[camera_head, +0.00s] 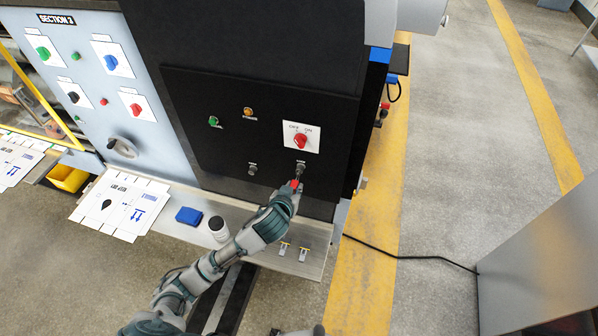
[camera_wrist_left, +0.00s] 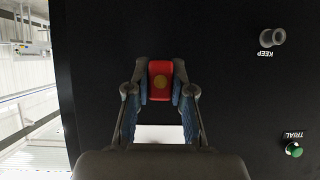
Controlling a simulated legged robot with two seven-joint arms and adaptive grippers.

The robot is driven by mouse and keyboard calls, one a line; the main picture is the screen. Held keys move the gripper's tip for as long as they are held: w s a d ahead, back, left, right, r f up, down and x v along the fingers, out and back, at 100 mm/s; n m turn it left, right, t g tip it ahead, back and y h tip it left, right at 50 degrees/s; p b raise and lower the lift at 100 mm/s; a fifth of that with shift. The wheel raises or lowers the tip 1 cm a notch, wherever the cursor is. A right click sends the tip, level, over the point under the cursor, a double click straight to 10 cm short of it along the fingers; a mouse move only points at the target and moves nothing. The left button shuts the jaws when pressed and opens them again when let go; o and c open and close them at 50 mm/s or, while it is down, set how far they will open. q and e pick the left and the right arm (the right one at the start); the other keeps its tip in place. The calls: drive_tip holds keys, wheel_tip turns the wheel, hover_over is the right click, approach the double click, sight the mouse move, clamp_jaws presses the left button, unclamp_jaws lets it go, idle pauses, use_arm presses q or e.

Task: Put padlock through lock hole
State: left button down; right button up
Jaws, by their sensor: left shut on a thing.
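A red padlock (camera_wrist_left: 160,80) with a round brass-coloured spot is held between the fingertips of my left gripper (camera_wrist_left: 160,84). In the head view, the padlock (camera_head: 294,184) is a small red patch at the end of my left arm, in front of the lower right of the black panel. A dark knob-like fitting (camera_head: 300,167) is just above it, below the red rotary switch (camera_head: 301,141) on its white OFF/ON plate. I cannot tell whether the padlock touches the fitting. The shackle and the lock hole cannot be made out. My right gripper does not clearly show.
The black panel (camera_head: 190,90) also has a KEEP fitting (camera_wrist_left: 270,38) and a green TRIAL button (camera_wrist_left: 293,150). On the ledge below stand a white cylinder (camera_head: 218,229), a blue block (camera_head: 188,216) and two small padlock-like items (camera_head: 293,251). Cardboard sheets (camera_head: 121,207) lie left.

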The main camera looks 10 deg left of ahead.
use_arm(q)
drive_tip(key=shift+w, duration=0.3)
idle(0.5)
